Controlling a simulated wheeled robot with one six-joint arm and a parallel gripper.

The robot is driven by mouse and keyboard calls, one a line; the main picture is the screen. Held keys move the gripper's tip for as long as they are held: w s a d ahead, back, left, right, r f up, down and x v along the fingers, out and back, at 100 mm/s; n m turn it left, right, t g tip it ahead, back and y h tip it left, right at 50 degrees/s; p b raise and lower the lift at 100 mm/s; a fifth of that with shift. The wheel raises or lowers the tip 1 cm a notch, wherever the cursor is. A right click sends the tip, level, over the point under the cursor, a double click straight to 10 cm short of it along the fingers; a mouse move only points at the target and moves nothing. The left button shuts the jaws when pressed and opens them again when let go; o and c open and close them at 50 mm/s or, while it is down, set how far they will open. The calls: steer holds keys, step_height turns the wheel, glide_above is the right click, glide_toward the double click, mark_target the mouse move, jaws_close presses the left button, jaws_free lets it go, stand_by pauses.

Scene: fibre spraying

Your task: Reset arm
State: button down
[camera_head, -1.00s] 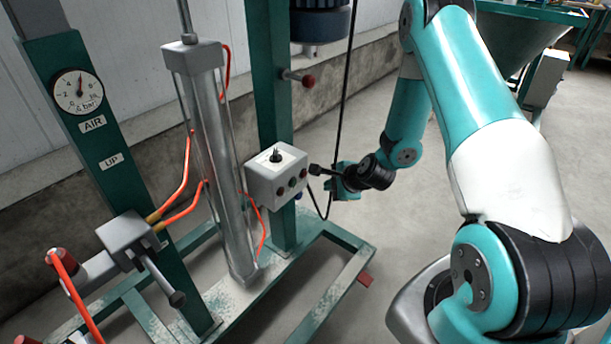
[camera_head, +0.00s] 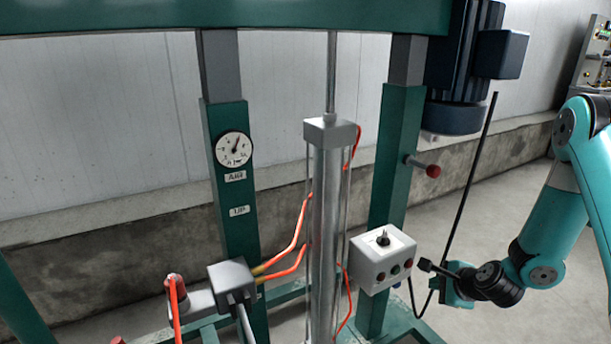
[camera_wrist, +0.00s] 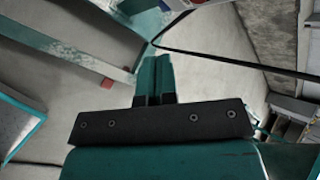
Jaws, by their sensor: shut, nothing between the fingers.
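My gripper (camera_head: 428,266) is at the right in the head view, at the end of my teal arm. Its dark tip is just right of a white control box (camera_head: 383,260), which has a black knob on top and several buttons on its front. I cannot tell from this view whether the tip touches the box. In the wrist view my gripper's two fingers (camera_wrist: 154,78) lie side by side, closed together, with nothing between them.
A green machine frame (camera_head: 395,150) stands ahead with an upright grey cylinder (camera_head: 325,220), orange hoses and an air gauge (camera_head: 233,150). A red-ended lever (camera_head: 432,171) juts out above the box. A black cable (camera_head: 468,190) hangs near my gripper. The floor at right is clear.

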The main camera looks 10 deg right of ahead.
steer(key=s+a+r+n+g+y, duration=0.2)
steer(key=s+a+r+n, duration=0.1)
steer(key=a+r+n, duration=0.5)
steer(key=s+a+r+n+g+y, duration=0.25)
steer(key=a+r+n, duration=0.45)
steer(key=a+r, duration=0.35)
steer(key=s+a+r+n+g+h, duration=0.1)
steer(key=s+a+r+n, duration=0.2)
steer(key=s, duration=0.4)
steer(key=s+a+r+n+g, duration=0.1)
steer(key=s+r+n+g, duration=0.15)
steer(key=s+n, duration=0.35)
steer(key=s+a+r+n+g+h, duration=0.1)
steer(key=s+a+r+n, duration=0.25)
steer(key=s, duration=0.35)
step_height(320, 180, up, 15)
steer(key=d+n+p, duration=0.1)
steer(key=p, duration=1.3)
steer(key=shift+s+d+p, duration=0.15)
steer(key=shift+s+p, duration=0.25)
steer(key=shift+s, duration=0.05)
steer(key=shift+r, duration=0.1)
